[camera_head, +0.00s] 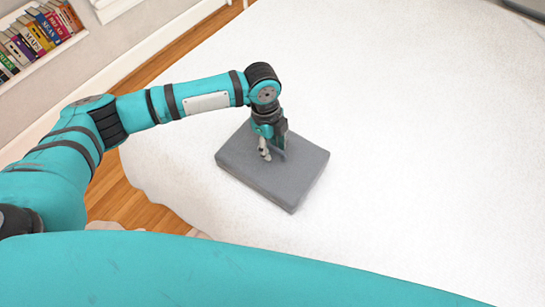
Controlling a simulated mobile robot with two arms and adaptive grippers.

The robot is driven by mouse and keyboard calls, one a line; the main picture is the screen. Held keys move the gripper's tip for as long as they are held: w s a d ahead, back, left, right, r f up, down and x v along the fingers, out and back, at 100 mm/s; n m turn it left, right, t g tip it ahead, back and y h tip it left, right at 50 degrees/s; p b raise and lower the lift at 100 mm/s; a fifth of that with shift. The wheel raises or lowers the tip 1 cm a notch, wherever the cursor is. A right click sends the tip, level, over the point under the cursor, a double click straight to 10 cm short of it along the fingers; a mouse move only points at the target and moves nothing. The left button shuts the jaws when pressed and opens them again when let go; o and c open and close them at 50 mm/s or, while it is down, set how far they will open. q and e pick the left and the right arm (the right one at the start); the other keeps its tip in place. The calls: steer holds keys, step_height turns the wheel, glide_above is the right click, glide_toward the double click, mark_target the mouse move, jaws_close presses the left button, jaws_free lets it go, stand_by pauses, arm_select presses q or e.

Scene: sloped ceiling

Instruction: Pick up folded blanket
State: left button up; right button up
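The folded blanket (298,165) is a flat grey square pad lying on the white bed (420,130), near the bed's left side. My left gripper (267,155) points down over the middle of the blanket. Its fingertips are at or just above the top surface; I cannot tell whether they touch it. The fingers are small and partly hidden behind one another, so their opening is unclear. My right gripper is not in view.
A shelf with several books (40,32) is on the wall at the upper left. Wooden floor (135,205) shows between the wall and the bed. The bed around the blanket is clear.

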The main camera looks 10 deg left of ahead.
arm_select(q)
steer(key=shift+d+f, duration=0.1)
steer(key=shift+f, duration=0.05)
jaws_close()
stand_by(0.5)
